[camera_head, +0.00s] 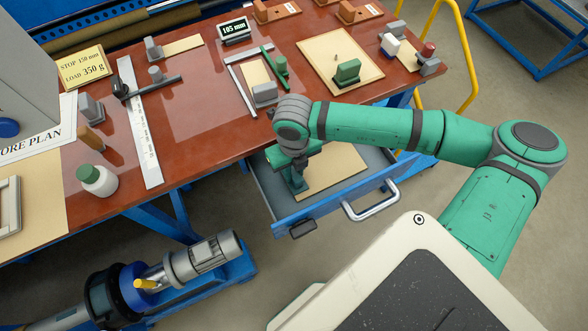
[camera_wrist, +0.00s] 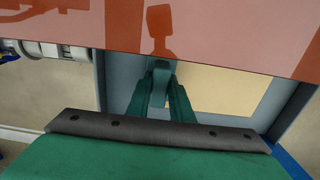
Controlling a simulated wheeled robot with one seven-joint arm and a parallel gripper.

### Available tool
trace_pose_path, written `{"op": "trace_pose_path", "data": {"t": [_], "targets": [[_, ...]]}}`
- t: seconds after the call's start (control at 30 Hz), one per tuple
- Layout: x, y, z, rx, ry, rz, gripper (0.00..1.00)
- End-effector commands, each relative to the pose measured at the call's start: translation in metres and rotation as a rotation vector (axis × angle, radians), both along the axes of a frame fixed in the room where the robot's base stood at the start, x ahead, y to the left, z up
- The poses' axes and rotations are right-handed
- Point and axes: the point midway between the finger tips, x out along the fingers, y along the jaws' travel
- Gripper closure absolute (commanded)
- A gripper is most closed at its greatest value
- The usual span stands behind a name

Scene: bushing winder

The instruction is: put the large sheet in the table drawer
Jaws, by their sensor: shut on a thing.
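A large tan sheet (camera_head: 340,172) lies flat inside the open table drawer (camera_head: 285,213); its left part is hidden by my gripper. It also shows in the wrist view (camera_wrist: 220,90), inside the drawer's grey walls. My gripper (camera_head: 298,187) points down into the drawer at the sheet's left side. Another tan sheet (camera_head: 318,56) with a green block (camera_head: 347,70) lies on the tabletop.
The red-brown tabletop (camera_head: 205,110) overhangs the drawer's back, close to my gripper. The drawer has a silver handle (camera_head: 372,204). A steel ruler (camera_head: 140,125), a white bottle (camera_head: 98,180) and several blocks stand on the table.

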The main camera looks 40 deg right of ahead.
Motion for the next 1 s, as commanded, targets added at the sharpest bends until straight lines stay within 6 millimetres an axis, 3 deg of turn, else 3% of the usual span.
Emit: {"op": "trace_pose_path", "data": {"t": [0.17, 0.2, 0.27, 0.3, 0.67, 0.77, 1.0], "targets": [[0.000, 0.000, -0.002, 0.000, 0.000, 0.000, 1.00], [0.000, 0.000, -0.003, 0.001, 0.000, 0.000, 0.78], [0.000, 0.000, -0.002, 0.000, 0.000, 0.000, 0.64], [0.000, 0.000, -0.002, 0.000, 0.000, 0.000, 0.61], [0.000, 0.000, 0.003, -0.001, 0.000, -0.001, 0.61], [0.000, -0.001, 0.014, -0.002, -0.001, -0.001, 0.61], [0.000, -0.001, 0.060, -0.004, -0.002, -0.001, 0.61]]}}
